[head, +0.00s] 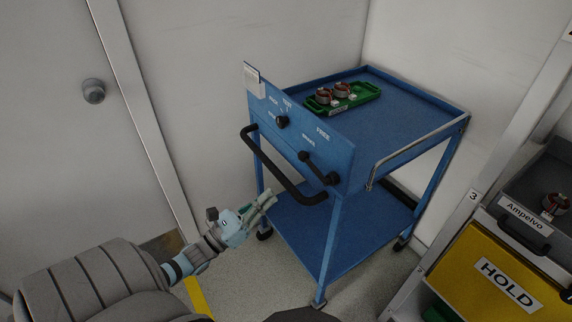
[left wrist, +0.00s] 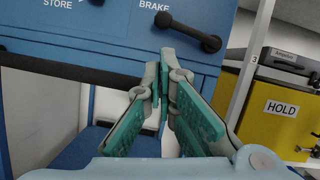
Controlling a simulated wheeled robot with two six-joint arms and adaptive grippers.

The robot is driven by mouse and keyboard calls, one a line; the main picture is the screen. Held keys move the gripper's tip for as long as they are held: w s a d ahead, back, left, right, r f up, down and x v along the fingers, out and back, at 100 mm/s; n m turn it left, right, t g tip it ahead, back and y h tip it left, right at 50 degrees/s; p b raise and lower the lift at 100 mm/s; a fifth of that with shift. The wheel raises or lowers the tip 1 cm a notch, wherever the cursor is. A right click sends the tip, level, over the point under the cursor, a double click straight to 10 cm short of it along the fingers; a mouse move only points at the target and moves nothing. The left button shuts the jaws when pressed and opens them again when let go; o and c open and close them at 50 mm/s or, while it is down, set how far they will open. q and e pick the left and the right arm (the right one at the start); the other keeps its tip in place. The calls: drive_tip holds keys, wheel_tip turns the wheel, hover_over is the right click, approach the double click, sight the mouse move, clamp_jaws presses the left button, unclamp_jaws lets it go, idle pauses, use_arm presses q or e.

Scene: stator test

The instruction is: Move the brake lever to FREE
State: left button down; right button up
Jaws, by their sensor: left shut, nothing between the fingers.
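The brake lever (head: 318,167) is a black bar with knobbed ends on the front panel of the blue cart (head: 400,100). It slopes down to the right, below the word FREE. In the left wrist view the brake lever (left wrist: 187,31) lies just under the word BRAKE, above and beyond my fingertips. My left gripper (head: 268,198) is shut and empty, in front of the cart and lower left of the lever. It also shows in the left wrist view (left wrist: 162,80), apart from the lever. My right gripper is not in view.
A black push handle (head: 280,170) runs across the cart front near my left gripper. A black selector knob (head: 282,121) sits left of the lever. A green tray (head: 345,100) with copper-wound parts lies on top. A yellow HOLD bin (head: 500,275) stands at right.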

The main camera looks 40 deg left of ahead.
use_arm(q)
drive_tip(key=b+x, duration=0.1)
drive_tip(key=x, duration=0.8)
drive_tip(key=shift+w+r, duration=0.1)
drive_tip(key=shift+w, duration=0.25)
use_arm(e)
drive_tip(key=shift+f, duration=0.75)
use_arm(q)
drive_tip(key=shift+b, duration=0.35)
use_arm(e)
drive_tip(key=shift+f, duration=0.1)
use_arm(q)
drive_tip(key=shift+r+m, duration=0.15)
drive_tip(key=shift+m, duration=0.15)
drive_tip(key=shift+a+r, duration=0.1)
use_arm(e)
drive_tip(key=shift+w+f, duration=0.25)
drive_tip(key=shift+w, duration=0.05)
